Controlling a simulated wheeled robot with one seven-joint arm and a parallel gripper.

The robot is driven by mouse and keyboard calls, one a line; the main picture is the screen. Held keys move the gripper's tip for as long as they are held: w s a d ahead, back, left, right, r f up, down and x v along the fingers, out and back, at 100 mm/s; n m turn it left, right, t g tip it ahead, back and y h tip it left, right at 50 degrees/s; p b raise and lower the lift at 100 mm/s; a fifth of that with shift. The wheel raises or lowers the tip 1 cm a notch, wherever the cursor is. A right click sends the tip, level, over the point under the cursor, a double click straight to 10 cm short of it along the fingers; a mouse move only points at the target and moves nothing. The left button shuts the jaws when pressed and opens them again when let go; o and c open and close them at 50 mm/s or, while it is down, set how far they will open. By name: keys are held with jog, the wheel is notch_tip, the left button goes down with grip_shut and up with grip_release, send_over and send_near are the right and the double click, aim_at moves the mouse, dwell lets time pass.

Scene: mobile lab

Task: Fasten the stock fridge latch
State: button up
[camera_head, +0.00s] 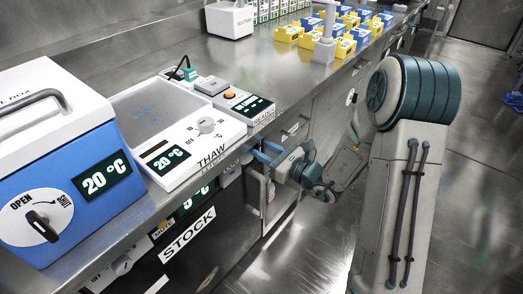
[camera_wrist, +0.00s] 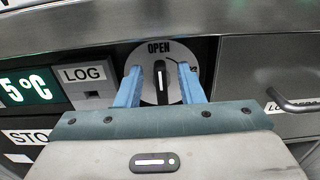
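The stock fridge's latch is a round pale dial plate (camera_wrist: 148,62) marked OPEN at the top, with a black lever (camera_wrist: 161,84) on it. The lever stands upright and points at OPEN. My gripper (camera_wrist: 159,76) is open, with one blue finger on each side of the lever and visible gaps to it. In the head view my gripper (camera_head: 264,153) is at the front of the bench, just below its edge, and the latch is hidden there. The STOCK label (camera_head: 187,235) is on the front below the bench; it shows partly in the wrist view (camera_wrist: 28,137).
A 5 °C display (camera_wrist: 25,90) and a LOG panel (camera_wrist: 85,74) are left of the latch. A drawer handle (camera_wrist: 292,104) is to its right. The bench edge (camera_wrist: 100,28) runs close above. A THAW unit (camera_head: 190,150) and a blue box (camera_head: 95,180) stand on the bench.

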jog(key=shift+w+a, duration=0.35)
jog(key=shift+a, duration=0.1)
grip_shut()
jog(key=shift+d+r+m+p, duration=0.1)
jog(key=shift+m+p, duration=0.2)
jog(key=shift+p, duration=0.2)
jog(key=shift+w+d+f+m+p, duration=0.25)
jog(key=shift+w+f+m+p, duration=0.15)
jog(key=shift+m+p, duration=2.45)
jog(key=shift+w+d+f+m+p, duration=0.35)
jog(key=shift+f+m+p, duration=0.15)
jog(key=shift+m+p, duration=2.35)
jog(key=shift+w+d+f+m+p, duration=0.2)
jog(key=shift+w+f+m+p, duration=0.2)
jog(key=shift+m+p, duration=2.45)
jog(key=shift+s+f+m, duration=0.1)
jog(key=shift+m, duration=0.15)
